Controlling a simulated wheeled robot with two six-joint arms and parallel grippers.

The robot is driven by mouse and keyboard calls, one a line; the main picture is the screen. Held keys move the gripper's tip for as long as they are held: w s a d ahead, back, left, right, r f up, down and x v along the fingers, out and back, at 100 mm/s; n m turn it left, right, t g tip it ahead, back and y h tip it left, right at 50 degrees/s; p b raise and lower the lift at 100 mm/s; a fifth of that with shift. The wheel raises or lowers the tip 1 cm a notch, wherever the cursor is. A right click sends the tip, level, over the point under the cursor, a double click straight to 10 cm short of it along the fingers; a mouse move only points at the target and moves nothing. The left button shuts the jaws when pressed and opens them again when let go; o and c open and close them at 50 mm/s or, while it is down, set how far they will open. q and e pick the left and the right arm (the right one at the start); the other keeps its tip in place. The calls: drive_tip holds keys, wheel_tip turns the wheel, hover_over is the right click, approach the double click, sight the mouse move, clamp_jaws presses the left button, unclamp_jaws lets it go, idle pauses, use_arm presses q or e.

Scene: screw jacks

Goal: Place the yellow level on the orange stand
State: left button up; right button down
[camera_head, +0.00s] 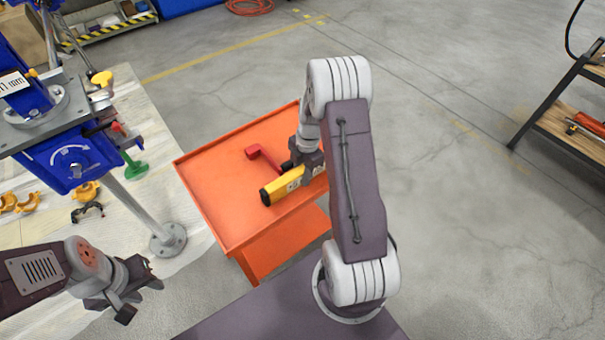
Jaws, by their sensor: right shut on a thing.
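The yellow level (287,184) is a yellow bar with dark ends, over the top of the orange stand (205,181). My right gripper (303,172) is shut on the level near its middle. I cannot tell whether the level touches the stand's top or is held just above it. Part of the level's right end is hidden by my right arm. My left gripper (130,297) is at the lower left, away from the stand and empty; its fingers look spread apart.
A red object (262,156) is on the stand behind the level. A wooden-shelved rack (570,122) stands at the right. The left part of the stand's top is clear.

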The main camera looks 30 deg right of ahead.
drive_tip(key=c, duration=1.1)
unclamp_jaws()
drive_tip(key=shift+r, duration=0.15)
drive_tip(key=r, duration=0.4)
drive_tip(key=d+r+p, duration=0.1)
drive_tip(key=r, duration=0.6)
drive_tip(key=shift+w+d+r+p, duration=0.1)
drive_tip(key=shift+d+r+p, duration=0.2)
drive_tip(key=shift+r, duration=0.1)
drive_tip(key=s+a+m, duration=0.4)
drive_tip(key=a+m, duration=0.1)
drive_tip(key=m, duration=0.1)
drive_tip(key=s+a+f+m, duration=0.1)
drive_tip(key=s+a+m, duration=0.3)
drive_tip(key=m, duration=0.2)
drive_tip(key=s+a+m+t+h, duration=0.1)
drive_tip(key=s+a+m, duration=0.4)
drive_tip(key=m, duration=0.2)
drive_tip(key=shift+a+f, duration=0.35)
drive_tip(key=shift+f, duration=0.05)
